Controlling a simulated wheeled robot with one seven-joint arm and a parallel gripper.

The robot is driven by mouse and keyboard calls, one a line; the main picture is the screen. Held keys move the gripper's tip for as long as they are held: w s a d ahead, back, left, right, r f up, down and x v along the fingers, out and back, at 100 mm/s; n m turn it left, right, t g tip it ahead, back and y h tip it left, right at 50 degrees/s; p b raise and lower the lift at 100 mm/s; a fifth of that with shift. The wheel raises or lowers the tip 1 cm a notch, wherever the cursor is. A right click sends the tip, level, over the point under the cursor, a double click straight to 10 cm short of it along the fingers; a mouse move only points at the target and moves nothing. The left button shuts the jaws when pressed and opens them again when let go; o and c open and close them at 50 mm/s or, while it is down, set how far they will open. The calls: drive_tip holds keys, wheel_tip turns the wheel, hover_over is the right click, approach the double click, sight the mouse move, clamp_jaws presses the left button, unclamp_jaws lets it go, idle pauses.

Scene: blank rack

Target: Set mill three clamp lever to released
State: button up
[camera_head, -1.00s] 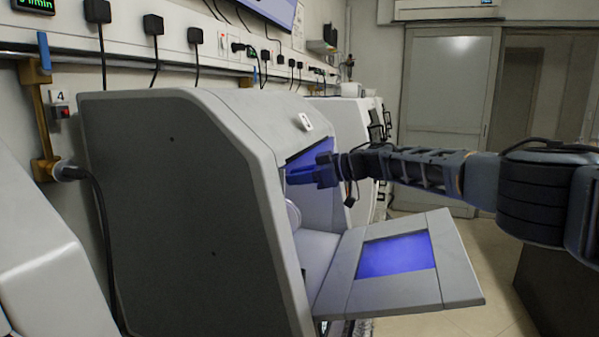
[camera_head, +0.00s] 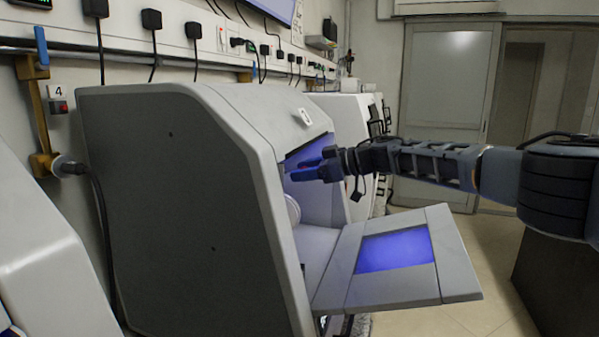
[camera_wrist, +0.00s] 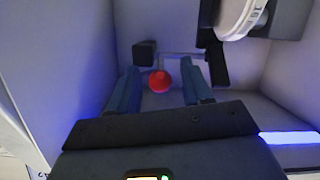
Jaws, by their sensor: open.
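The mill (camera_head: 190,190) is a grey machine with a dark side panel and its front door (camera_head: 400,262) folded down. I cannot read its number plate clearly. My gripper (camera_head: 291,167) is at the mill's front opening, reaching in from the right. In the wrist view my gripper (camera_wrist: 158,78) is open, with a blue finger on each side. A red ball knob (camera_wrist: 160,81), seemingly the clamp lever's end, shows between the fingers in that view. The fingers do not visibly touch it. The lever's arm is mostly hidden, so I cannot tell its position.
A white round part (camera_wrist: 238,15) on a dark mount and a dark block (camera_wrist: 144,53) are inside the chamber. The chamber walls stand close on both sides. Another white machine (camera_head: 345,115) stands behind. Open floor (camera_head: 450,230) lies right of the door.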

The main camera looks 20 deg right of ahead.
drive_tip(key=shift+v, duration=2.95)
drive_tip(key=shift+c, duration=0.4)
